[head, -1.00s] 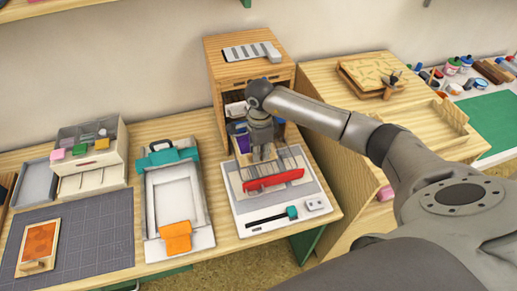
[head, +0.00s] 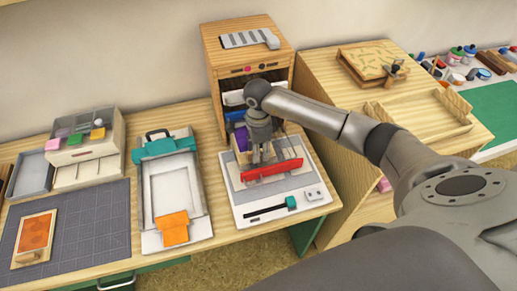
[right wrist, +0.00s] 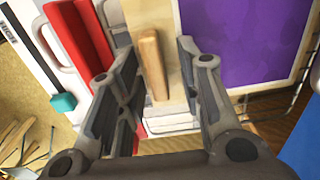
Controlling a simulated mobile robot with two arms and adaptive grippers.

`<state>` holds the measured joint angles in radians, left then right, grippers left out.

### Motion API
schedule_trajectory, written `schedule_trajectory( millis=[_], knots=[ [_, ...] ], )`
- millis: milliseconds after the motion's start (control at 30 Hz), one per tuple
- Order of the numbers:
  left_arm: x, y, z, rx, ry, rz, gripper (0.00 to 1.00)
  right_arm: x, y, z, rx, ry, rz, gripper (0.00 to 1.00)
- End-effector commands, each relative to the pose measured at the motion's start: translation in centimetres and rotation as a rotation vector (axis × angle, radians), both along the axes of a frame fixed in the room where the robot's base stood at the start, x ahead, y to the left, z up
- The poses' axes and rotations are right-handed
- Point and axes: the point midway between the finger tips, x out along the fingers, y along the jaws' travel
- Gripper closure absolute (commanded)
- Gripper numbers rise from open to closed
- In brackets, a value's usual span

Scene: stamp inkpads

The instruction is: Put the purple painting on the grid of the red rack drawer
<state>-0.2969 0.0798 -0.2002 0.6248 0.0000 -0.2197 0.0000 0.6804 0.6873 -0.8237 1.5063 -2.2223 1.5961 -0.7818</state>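The purple painting shows as a purple panel (right wrist: 245,40) with a pale border in the right wrist view. A wooden handle (right wrist: 153,65) stands on the pale wood beside the panel. My right gripper (right wrist: 158,62) is open, its fingers on either side of the handle with visible gaps. In the head view my right gripper (head: 262,152) is over the painting (head: 241,138), mostly hiding it. The red rack drawer's red front (head: 272,170) stands out in front of the wooden cabinet; its wire grid (right wrist: 275,102) is partly visible. My left gripper is not in view.
The wooden cabinet (head: 245,60) rises just behind the gripper. A white board (head: 245,214) with a teal-handled tool lies below the drawer. A teal-and-white press (head: 150,210) and a grey mat (head: 100,225) with an orange painting (head: 36,232) are to the left.

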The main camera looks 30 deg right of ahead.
Motion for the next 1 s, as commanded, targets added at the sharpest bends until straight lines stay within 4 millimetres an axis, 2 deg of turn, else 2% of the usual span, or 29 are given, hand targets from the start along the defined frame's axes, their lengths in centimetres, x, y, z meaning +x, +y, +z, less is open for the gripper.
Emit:
schedule_trajectory(
  millis=[267, 333, 700, 833, 1000],
  knots=[
    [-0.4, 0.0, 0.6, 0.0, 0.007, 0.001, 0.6, 0.0, 0.0, 0.6, 0.0, 0.0, 0.0, 0.66],
    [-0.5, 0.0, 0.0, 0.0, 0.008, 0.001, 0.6, 0.1, 0.0, 1.2, 0.0, -0.004, 0.001, 0.66],
    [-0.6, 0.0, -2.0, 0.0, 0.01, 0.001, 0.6, 0.1, 0.0, 9.1, 0.0, -0.006, 0.001, 0.66],
    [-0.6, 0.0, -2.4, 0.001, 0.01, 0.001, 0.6, 0.1, 0.0, 11.0, 0.0, -0.003, 0.001, 0.66],
    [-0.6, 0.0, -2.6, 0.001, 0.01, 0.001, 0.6, 0.0, 0.0, 12.3, 0.0, 0.0, 0.0, 0.66]
  ],
)
